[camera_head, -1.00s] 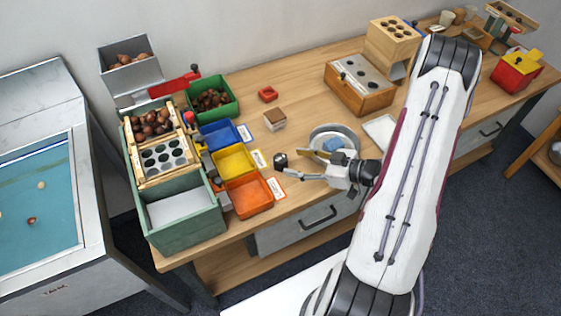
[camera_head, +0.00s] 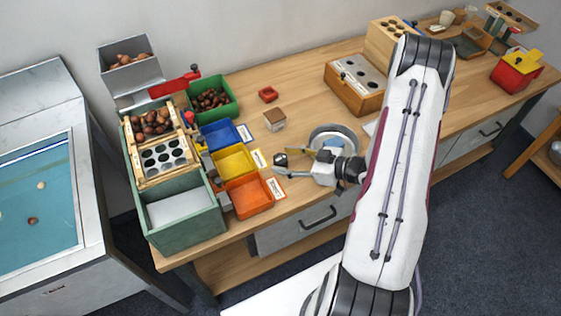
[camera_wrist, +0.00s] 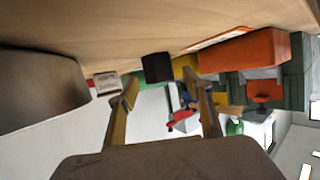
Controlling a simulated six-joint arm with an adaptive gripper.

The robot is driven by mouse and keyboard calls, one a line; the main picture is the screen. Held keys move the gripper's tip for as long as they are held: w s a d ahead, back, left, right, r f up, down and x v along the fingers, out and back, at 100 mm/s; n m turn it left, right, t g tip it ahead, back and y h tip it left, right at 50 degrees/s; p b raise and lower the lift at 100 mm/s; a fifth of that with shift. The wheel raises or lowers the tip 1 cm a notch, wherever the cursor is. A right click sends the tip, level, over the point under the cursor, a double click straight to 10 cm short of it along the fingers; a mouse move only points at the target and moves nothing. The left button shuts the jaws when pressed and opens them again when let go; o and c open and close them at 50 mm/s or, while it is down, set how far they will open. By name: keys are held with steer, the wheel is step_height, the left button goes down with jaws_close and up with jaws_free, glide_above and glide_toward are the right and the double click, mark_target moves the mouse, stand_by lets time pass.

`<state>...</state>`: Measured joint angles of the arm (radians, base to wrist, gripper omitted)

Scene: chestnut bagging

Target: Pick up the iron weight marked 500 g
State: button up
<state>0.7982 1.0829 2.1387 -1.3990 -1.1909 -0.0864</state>
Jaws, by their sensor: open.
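In the wrist view the same black weight (camera_wrist: 157,67) shows beyond the fingertips, between the two fingers' lines. My gripper (camera_head: 291,163) is low over the table, lying nearly level and pointing left, with its tips close to the weight. In the wrist view my gripper (camera_wrist: 163,92) has its fingers spread wide with nothing held. Whether a finger touches the weight cannot be told.
An orange bin (camera_head: 249,198) and its label card (camera_head: 275,188) lie just left of the weight. A round metal pan (camera_head: 335,132) stands behind my gripper. A wooden weight stand (camera_head: 354,90) is at the back.

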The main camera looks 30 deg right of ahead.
steer(key=shift+x, duration=1.3)
jaws_close()
